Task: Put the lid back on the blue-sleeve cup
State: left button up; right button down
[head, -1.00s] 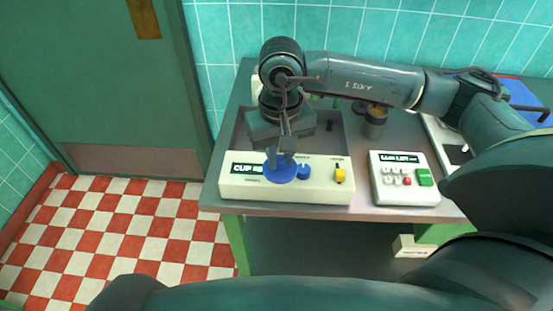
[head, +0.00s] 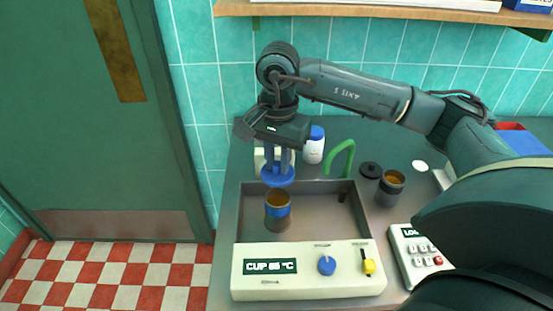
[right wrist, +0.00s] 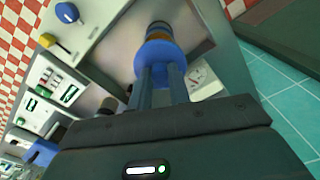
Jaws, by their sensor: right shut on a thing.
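My right gripper (head: 278,165) is shut on a round blue lid (head: 279,178), fingers pointing down. The blue-sleeve cup (head: 278,212) stands upright and open, with brown contents, in the sunken grey tray of the cream control unit. In the head view the lid shows just above the cup's rim in the picture, with a gap between them. In the right wrist view the lid (right wrist: 163,62) covers part of the cup (right wrist: 158,30) beyond it. My left gripper is not in view.
A second cup with a dark sleeve (head: 391,187) and a black lid (head: 371,170) stand right of the tray. A white blue-capped bottle (head: 314,146) and a green arch (head: 343,155) are behind it. The unit's front panel (head: 310,268) has a blue knob and yellow slider.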

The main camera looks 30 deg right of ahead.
jog(key=shift+w, duration=0.1)
jog(key=shift+s+f, duration=0.2)
jog(key=shift+f, duration=0.15)
jog(key=shift+f+b, duration=0.6)
notch_tip(320, 180, down, 4)
jog(key=shift+r+b, duration=0.2)
jog(key=shift+b, duration=1)
jog(key=shift+f+b, duration=0.35)
jog(key=shift+f, duration=0.05)
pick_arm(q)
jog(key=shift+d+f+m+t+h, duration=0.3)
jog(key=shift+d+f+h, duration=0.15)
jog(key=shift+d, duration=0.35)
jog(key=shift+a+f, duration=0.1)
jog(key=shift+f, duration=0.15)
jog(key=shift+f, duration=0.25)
